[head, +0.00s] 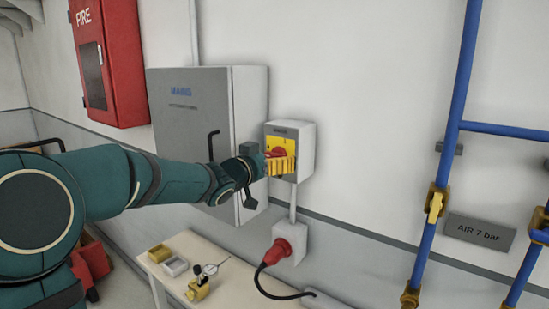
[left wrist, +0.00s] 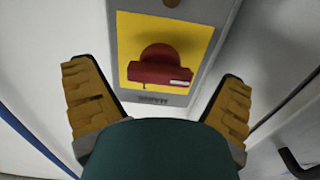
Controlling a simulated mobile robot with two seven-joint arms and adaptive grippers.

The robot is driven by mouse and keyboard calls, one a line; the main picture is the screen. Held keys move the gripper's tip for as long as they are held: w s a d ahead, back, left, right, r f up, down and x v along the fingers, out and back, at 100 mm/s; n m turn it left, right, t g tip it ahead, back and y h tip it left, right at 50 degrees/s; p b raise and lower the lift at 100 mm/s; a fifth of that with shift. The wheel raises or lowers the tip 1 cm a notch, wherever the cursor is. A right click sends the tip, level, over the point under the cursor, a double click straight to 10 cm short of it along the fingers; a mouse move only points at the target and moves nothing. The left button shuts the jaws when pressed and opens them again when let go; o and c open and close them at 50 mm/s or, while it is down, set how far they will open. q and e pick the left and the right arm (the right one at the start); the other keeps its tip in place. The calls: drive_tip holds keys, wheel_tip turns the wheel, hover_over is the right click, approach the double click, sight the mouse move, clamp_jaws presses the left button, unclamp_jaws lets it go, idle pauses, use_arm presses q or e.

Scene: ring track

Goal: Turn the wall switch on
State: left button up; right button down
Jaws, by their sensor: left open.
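The wall switch is a grey box (head: 306,151) with a yellow plate and a red rotary handle (head: 276,152). In the left wrist view the red handle (left wrist: 160,74) lies crosswise in the picture, with a small pale label at one end. My left gripper (head: 281,165) is at the front of the switch and hides part of it. In the left wrist view my left gripper (left wrist: 156,80) is open, one yellow finger on each side of the handle, with gaps showing. My right gripper is not in view.
A bench (head: 235,285) with small items stands below. Blue pipes (head: 451,130) run at right; bare wall lies between.

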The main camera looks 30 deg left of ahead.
use_arm(q)
drive_tip(key=shift+w, duration=0.5)
drive_tip(key=c, duration=1.2)
